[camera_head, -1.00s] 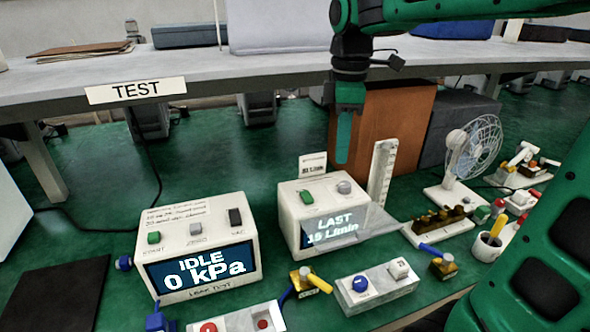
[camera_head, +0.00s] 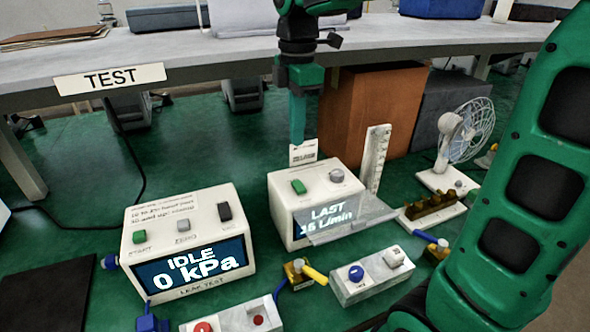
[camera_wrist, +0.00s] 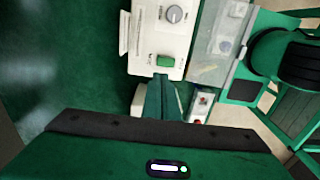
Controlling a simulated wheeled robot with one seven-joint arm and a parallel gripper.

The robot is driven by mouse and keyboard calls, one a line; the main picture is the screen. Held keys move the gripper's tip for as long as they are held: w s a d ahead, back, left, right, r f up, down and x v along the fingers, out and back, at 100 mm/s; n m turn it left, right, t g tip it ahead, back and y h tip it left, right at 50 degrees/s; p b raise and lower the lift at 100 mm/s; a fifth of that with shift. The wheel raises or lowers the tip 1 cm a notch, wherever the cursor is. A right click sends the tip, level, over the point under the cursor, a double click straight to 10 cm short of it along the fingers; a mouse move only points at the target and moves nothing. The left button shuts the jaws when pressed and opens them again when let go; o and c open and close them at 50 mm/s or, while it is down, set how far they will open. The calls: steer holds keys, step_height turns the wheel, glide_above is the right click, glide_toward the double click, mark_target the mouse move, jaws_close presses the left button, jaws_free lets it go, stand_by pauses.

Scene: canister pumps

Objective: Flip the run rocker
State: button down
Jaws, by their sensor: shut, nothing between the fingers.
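My gripper (camera_head: 298,138) is shut and empty, pointing down above the back of the white flow box. In the wrist view, its closed fingers (camera_wrist: 163,98) lie close to the green button of that box. A small grey control box (camera_head: 372,280) with a blue knob (camera_head: 356,272) and a white rocker-like switch (camera_head: 395,257) stands in front of the flow box, apart from my gripper. The leak test box (camera_head: 190,245) at left has a black rocker-like switch (camera_head: 224,211). The small labels are too blurred to tell which switch is run.
The flow box (camera_head: 315,200) has a green button (camera_head: 298,187), a grey knob (camera_head: 337,175) and a clear flap in front. A fan (camera_head: 465,135), an upright gauge (camera_head: 375,158) and a brown box (camera_head: 368,110) stand behind and right. Green bench shows between the boxes.

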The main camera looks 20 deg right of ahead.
mark_target(299, 185)
step_height(299, 185, down, 10)
steer(key=shift+f, duration=0.25)
stand_by(0.3)
steer(key=shift+a, duration=0.2)
steer(key=shift+d+f, duration=0.1)
steer(key=shift+d, duration=0.1)
steer(key=shift+s, duration=0.1)
steer(key=shift+s+r, duration=0.25)
steer(key=shift+s, duration=0.4)
